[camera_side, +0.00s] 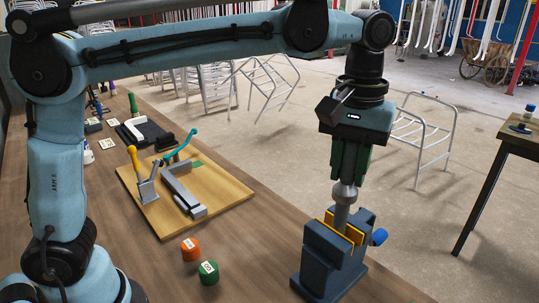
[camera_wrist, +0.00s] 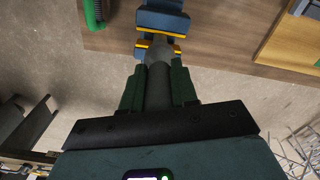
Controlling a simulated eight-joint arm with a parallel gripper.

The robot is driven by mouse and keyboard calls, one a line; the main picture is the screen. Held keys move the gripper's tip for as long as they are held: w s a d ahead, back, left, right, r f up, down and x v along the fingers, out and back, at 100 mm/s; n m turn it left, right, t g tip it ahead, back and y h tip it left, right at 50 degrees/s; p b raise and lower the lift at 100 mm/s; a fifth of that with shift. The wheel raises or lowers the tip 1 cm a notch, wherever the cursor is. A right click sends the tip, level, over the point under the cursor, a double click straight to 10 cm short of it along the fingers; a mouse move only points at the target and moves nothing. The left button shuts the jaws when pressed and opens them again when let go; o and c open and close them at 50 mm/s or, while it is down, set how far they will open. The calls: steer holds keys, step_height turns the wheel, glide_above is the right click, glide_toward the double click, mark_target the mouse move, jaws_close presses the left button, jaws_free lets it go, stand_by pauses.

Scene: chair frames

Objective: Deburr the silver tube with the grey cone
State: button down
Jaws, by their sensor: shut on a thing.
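My gripper (camera_side: 348,172) points down with its dark green fingers closed around the grey cone (camera_side: 345,193). In the wrist view the fingers (camera_wrist: 158,90) flank the cone's grey body (camera_wrist: 158,62). The silver tube (camera_side: 341,216) stands upright in a blue vise (camera_side: 325,262) with yellow jaw pads (camera_side: 355,235). The cone is at the tube's top end and looks to meet it, but I cannot tell whether it is seated in the bore. In the wrist view the cone hides most of the tube in front of the vise (camera_wrist: 163,20).
A wooden board (camera_side: 230,190) with a clamp fixture (camera_side: 183,190) lies left of the vise. An orange cap (camera_side: 190,249) and a green cap (camera_side: 208,272) stand on the bench between them. Chair frames (camera_side: 425,140) stand on the floor behind.

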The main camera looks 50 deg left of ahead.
steer(key=m, duration=0.8)
steer(key=shift+f, duration=0.15)
steer(key=n, duration=0.3)
steer(key=shift+n, duration=0.4)
steer(key=n, duration=0.4)
steer(key=m, duration=0.3)
steer(key=shift+m, duration=0.4)
steer(key=m, duration=0.4)
